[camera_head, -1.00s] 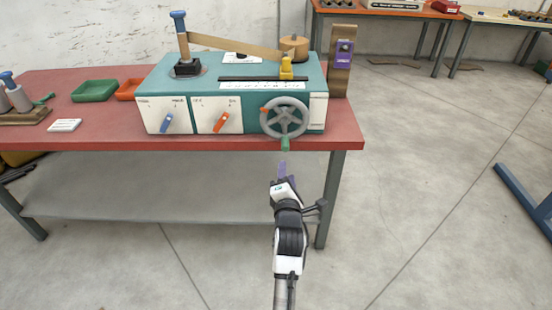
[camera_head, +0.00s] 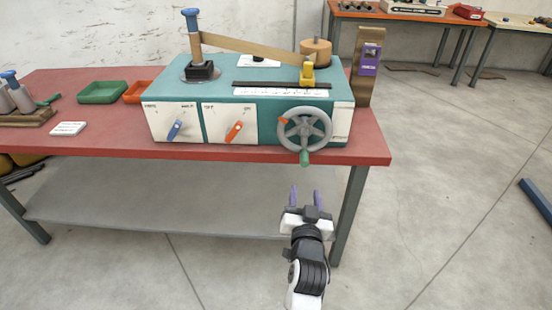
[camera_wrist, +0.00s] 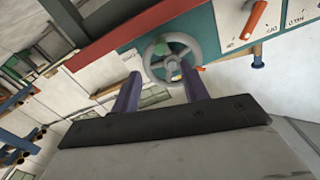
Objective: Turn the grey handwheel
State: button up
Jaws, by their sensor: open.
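The grey handwheel (camera_head: 304,130) is on the right of the front of the teal winder box (camera_head: 268,124). It has spokes, an orange mark at its upper left and a green handle (camera_head: 305,158) at its bottom. My gripper (camera_head: 306,193) is below and in front of the wheel, apart from it, with its two purple fingers spread and nothing between them. In the wrist view the handwheel (camera_wrist: 172,42) shows beyond the fingertips of my open gripper (camera_wrist: 163,82), tilted in the picture.
The box stands on a red table (camera_head: 220,151) with a grey shelf (camera_head: 160,200) below. A blue lever (camera_head: 174,130) and an orange lever (camera_head: 235,131) are left of the wheel. A wooden post (camera_head: 368,65) stands at the right. The floor in front is clear.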

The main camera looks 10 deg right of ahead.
aim_at(304, 166)
jog(key=shift+m, duration=0.3)
jog(key=p+x, duration=0.3)
jog(key=x, duration=1)
jog(key=shift+w+d, duration=0.2)
jog(key=shift+w, duration=0.1)
jog(key=shift+c, duration=0.2)
grip_shut()
